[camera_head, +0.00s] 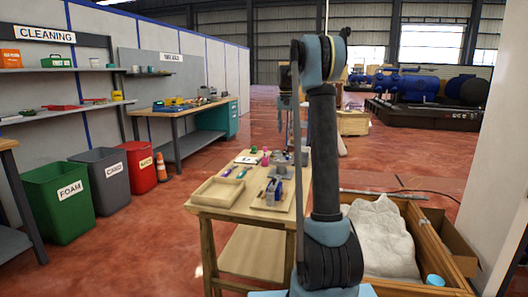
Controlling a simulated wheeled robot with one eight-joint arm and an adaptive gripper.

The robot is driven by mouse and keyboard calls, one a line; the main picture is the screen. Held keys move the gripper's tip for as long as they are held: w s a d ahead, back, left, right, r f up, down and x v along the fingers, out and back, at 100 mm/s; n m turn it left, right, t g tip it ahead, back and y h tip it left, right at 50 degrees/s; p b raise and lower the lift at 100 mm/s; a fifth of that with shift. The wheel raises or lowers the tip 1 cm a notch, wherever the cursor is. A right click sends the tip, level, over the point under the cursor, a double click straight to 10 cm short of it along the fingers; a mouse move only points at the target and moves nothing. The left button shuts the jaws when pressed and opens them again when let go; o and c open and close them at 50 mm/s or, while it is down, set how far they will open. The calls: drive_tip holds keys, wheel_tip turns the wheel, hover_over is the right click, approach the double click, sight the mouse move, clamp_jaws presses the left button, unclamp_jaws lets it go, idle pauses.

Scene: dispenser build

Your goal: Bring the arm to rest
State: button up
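My arm (323,150) stands upright in front of the table, its dark link rising to a light-blue elbow at the top of the picture. Beyond the elbow, a grey end part that looks like my gripper (286,115) hangs down above the far side of the wooden table. It is small and partly covered by the arm, so its fingers and anything between them cannot be made out.
The wooden table (212,213) bears a shallow wooden tray (217,192) and several small parts. A wooden crate (432,243) with a whitish sack (382,240) stands close at right. Green, grey and red bins (141,165) stand left. Red floor is open between bins and table.

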drive_tip(key=s+f+n+t, duration=0.1)
drive_tip(key=s+f+n, duration=0.15)
drive_tip(key=s, duration=2.95)
drive_tip(key=s+f+n+t, duration=0.1)
drive_tip(key=s+f, duration=1.9)
drive_tip(key=s, duration=0.2)
drive_tip(key=shift+s+n, duration=0.25)
drive_tip(key=shift+n, duration=0.1)
drive_tip(key=shift+w+f, duration=0.25)
drive_tip(key=shift+w, duration=0.2)
